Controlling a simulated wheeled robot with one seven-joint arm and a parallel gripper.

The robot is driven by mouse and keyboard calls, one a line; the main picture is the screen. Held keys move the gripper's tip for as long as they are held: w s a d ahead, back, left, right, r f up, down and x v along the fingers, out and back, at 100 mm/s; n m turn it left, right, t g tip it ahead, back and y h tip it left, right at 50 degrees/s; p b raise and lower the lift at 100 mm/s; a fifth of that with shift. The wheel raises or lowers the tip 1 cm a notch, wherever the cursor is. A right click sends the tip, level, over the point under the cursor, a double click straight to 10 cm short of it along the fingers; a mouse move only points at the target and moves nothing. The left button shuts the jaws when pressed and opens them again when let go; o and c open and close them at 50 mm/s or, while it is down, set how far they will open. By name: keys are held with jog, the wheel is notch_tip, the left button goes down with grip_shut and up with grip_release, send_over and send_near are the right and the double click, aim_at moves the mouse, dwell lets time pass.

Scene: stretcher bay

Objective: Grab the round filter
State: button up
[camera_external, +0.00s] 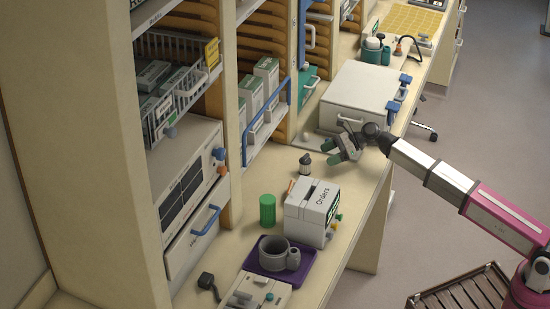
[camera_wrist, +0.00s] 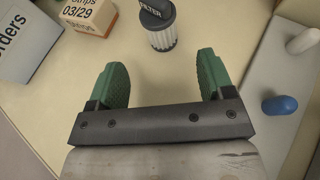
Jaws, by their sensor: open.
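The round filter (camera_wrist: 163,36) is a white pleated cylinder with a black cap lettered "FILTER". It stands on the cream counter (camera_wrist: 150,75) at the top middle of the wrist view. In the external view the filter (camera_external: 305,166) stands left of my gripper. My gripper (camera_external: 342,150) is over the counter, and its green fingers (camera_wrist: 162,66) are spread apart with nothing between them. In the wrist view the filter is just beyond the fingertips, roughly centred on the gap. The filter's top is cut off by that view's edge.
A "Strips" box (camera_wrist: 91,17) and an "Orders" box (camera_external: 313,212) stand near the filter. A green canister (camera_external: 267,210) and a purple tray (camera_external: 301,270) with a grey mug are nearer the camera. A large white box (camera_external: 365,92) stands behind my gripper.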

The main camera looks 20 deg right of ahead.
aim_at(305, 166)
jog(key=x, duration=1)
jog(key=shift+a+f, duration=0.1)
jog(key=shift+f, duration=0.1)
jog(key=c, duration=0.9)
